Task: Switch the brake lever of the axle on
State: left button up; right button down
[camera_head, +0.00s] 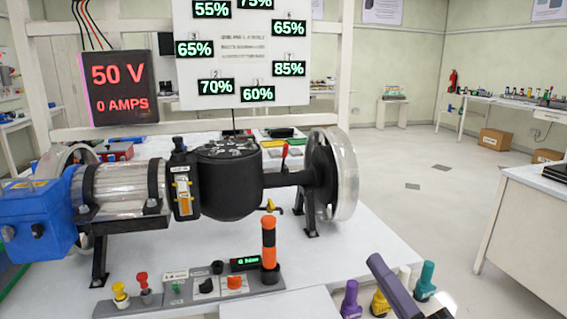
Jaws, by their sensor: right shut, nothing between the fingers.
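A chassis rig with a black axle housing (228,182) stands on a white table. A wheel (330,178) is at the right end of its axle. A grey control panel (207,297) lies in front. A lever with an orange and black banded handle (268,243) stands upright at its right end, beside a small green-lettered display (245,264). A small red lever (284,156) and a yellow lever (269,206) show near the axle. Which one is the brake lever is not clearly marked. My right gripper (376,264) is shut and empty, right of the panel and apart from the levers. My left gripper is out of view.
Purple (350,299), yellow (380,303) and teal (425,281) handled tools stand near my right gripper. Red (142,281) and yellow (120,293) knobs are at the panel's left. A blue box (38,222) is at the rig's left end. Open floor lies to the right.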

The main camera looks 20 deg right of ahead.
aim_at(286, 146)
jog(key=i, duration=1.05)
